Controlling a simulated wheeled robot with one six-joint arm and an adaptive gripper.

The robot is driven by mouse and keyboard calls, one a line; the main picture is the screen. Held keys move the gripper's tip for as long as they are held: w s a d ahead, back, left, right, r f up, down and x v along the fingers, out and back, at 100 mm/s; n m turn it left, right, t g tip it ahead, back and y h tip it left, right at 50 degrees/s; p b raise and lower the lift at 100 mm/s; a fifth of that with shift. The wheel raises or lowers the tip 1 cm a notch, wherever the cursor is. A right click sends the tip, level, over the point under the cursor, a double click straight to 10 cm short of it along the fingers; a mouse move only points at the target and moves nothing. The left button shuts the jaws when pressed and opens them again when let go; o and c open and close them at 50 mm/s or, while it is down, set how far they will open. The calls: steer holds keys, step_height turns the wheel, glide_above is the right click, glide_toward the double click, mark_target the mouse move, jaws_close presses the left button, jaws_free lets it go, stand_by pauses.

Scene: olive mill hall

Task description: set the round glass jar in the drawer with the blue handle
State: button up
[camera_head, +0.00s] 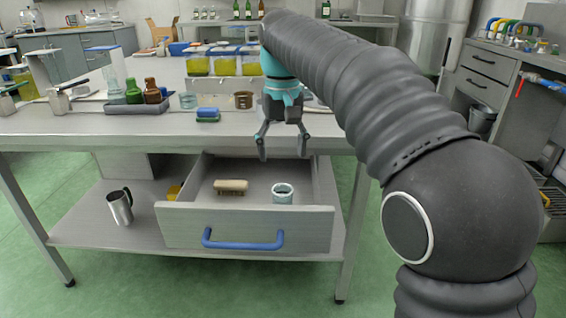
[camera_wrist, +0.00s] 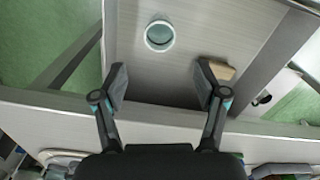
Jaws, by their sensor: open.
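The drawer (camera_head: 180,228) with the blue handle (camera_head: 243,244) stands pulled out under the bench top. A round glass jar (camera_head: 283,194), pale and open at the top, stands upright on its floor, in the right part. It also shows as a ring in the wrist view (camera_wrist: 160,36). My gripper (camera_head: 283,153) hangs above the drawer, pointing down, with its fingers spread and empty. In the wrist view my gripper (camera_wrist: 162,85) has both fingers apart, with the jar beyond the fingertips and touching neither.
A wooden brush (camera_head: 231,186) lies in the drawer left of the jar. A metal mug (camera_head: 120,207) stands on the lower shelf.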

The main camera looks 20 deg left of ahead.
steer(key=shift+r, duration=0.65)
steer(key=s+d+f+m+t, duration=0.15)
steer(key=s+d, duration=0.25)
steer(key=d, duration=0.6)
steer(key=s+d+m+t, duration=0.15)
steer(key=s+d, duration=0.35)
steer(key=d, duration=0.6)
steer(key=s+d+f+m+t, duration=0.2)
steer(key=s+d+f, duration=0.8)
steer(key=s+f, duration=0.2)
steer(key=shift+s+d+f+m+t, duration=0.3)
steer(key=shift+s+m, duration=0.1)
